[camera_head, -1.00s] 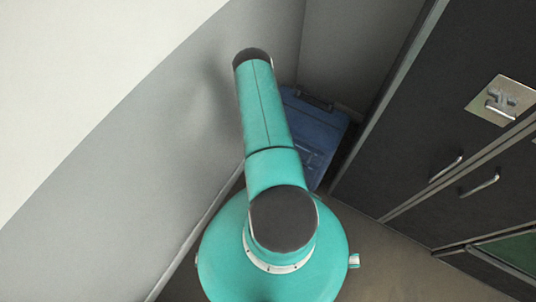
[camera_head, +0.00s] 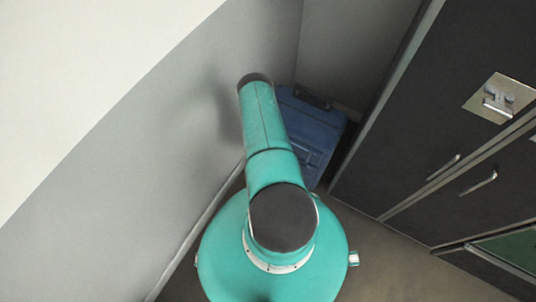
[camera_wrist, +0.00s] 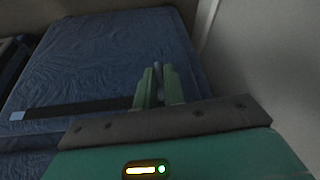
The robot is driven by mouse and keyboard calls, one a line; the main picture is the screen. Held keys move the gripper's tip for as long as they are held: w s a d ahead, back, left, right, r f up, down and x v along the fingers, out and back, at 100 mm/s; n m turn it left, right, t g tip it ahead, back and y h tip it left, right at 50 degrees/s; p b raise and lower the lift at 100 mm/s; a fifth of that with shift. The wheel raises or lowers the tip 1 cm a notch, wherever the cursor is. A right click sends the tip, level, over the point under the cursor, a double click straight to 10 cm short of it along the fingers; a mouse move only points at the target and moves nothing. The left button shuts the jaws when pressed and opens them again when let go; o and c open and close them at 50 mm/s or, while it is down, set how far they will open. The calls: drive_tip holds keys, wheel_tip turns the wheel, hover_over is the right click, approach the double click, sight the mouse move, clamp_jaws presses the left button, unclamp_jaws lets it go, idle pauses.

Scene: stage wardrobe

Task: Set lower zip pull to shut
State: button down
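The blue case (camera_head: 318,130) stands on the floor in the corner, partly behind my arm in the head view. In the wrist view its blue face (camera_wrist: 105,60) fills the left and middle. A dark straight strip (camera_wrist: 75,108) runs across it, with a pale square (camera_wrist: 16,116) at its left end. My gripper (camera_wrist: 159,86) is at the strip's right end, its two green fingers close together. A slim grey piece (camera_wrist: 158,70), which looks like the zip pull, stands between them. Its base is hidden, and my gripper is out of sight in the head view.
A pale grey wall (camera_head: 150,165) runs close along the left of my arm. Dark cabinets (camera_head: 400,160) with metal handles and a latch plate (camera_head: 499,98) stand at the right. Brown floor (camera_head: 385,265) is clear between me and the cabinets.

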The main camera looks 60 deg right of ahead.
drive_tip(key=shift+s, duration=0.1)
drive_tip(key=s+d, duration=0.1)
drive_tip(key=s, duration=1.3)
drive_tip(key=shift+s+d, duration=0.25)
drive_tip(key=shift+d, duration=0.05)
drive_tip(key=c, duration=1.5)
unclamp_jaws()
drive_tip(key=shift+a, duration=0.1)
drive_tip(key=v, duration=1.4)
